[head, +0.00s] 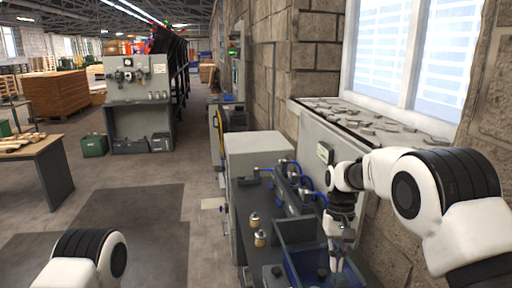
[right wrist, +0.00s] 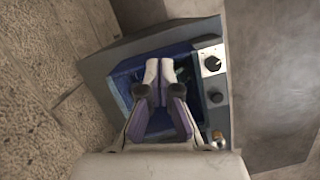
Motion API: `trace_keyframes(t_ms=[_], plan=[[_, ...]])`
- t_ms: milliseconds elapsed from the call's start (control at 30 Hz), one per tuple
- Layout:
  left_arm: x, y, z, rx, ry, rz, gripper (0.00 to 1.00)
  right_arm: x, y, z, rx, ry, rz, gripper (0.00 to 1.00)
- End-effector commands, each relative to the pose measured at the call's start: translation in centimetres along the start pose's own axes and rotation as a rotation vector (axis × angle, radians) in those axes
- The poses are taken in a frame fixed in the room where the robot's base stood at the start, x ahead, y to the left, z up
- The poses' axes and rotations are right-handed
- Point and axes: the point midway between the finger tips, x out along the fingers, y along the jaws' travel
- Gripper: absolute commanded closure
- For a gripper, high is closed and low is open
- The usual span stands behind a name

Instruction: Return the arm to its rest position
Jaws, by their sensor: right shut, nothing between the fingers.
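My right arm (head: 400,180) reaches in from the right in the head view. My right gripper (head: 338,262) points down over a blue bin (head: 300,262) at the front end of a grey machine bench. In the right wrist view the gripper (right wrist: 158,72) is shut, its fingertips together and empty, above the blue bin (right wrist: 122,75). Whether the fingertips are below the bin's rim I cannot tell. My left arm shows only as a white and black link at the lower left of the head view; its gripper is out of the picture.
The bench carries small brass-coloured fittings (head: 260,238) and a row of blue-hosed valves (head: 290,185). A grey cabinet (head: 255,155) stands behind. The stone wall and window ledge (head: 370,122) are close on the right. Open floor (head: 150,215) lies left.

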Motion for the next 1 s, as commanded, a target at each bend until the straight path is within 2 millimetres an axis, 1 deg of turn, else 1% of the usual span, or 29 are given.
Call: trace_keyframes(t_ms=[33,133,267,367,467,567,600,667,700,767,800,867,900,933,1000], plan=[[0.3,0.0,-0.1,0.0,0.001,0.0,0.42,1.4,0.1,-0.1,0.002,-0.021,0.0,1.0],[0.5,0.0,-0.1,0.0,0.002,0.0,0.42,3.5,0.4,0.0,0.007,-0.056,-0.003,1.0],[0.7,0.0,-0.1,0.0,0.002,0.0,0.42,6.6,1.0,0.9,0.016,-0.125,-0.002,1.0],[0.9,0.0,-0.1,0.0,0.002,0.0,0.42,9.6,1.5,2.2,0.025,-0.195,0.001,1.0],[1.2,0.0,-0.1,0.0,0.001,0.0,0.42,13.2,2.2,4.0,0.035,-0.265,0.005,1.0],[1.4,0.0,0.0,0.0,0.001,0.0,0.42,17.4,3.0,6.0,0.045,-0.326,0.009,1.0],[1.6,0.0,0.0,0.0,0.001,0.0,0.42,19.5,3.3,7.0,0.05,-0.348,0.011,1.0],[1.8,0.0,0.0,0.0,0.001,0.0,0.42,22.8,4.0,8.9,0.056,-0.378,0.013,1.0],[2.0,0.0,0.0,0.0,0.001,0.0,0.42,25.4,4.5,10.5,0.06,-0.395,0.016,1.0],[2.3,0.0,0.0,0.0,0.001,0.0,0.42,29.6,5.3,13.5,0.063,-0.413,0.02,1.0],[2.5,0.0,0.0,0.0,0.001,0.0,0.42,32.4,5.9,15.9,0.064,-0.416,0.022,1.0],[2.8,0.0,-0.1,0.0,0.001,0.0,0.42,36.3,6.7,19.8,0.062,-0.405,0.023,1.0],[2.9,0.0,-0.1,0.0,0.001,0.0,0.42,38.4,7.2,22.6,0.058,-0.384,0.024,1.0],[3.0,0.0,-0.1,0.0,0.001,0.0,0.42,39.6,7.6,24.5,0.054,-0.36,0.023,1.0],[3.1,0.0,-0.1,0.0,0.001,0.0,0.42,41.4,8.1,28.0,0.038,-0.284,0.019,1.0]])
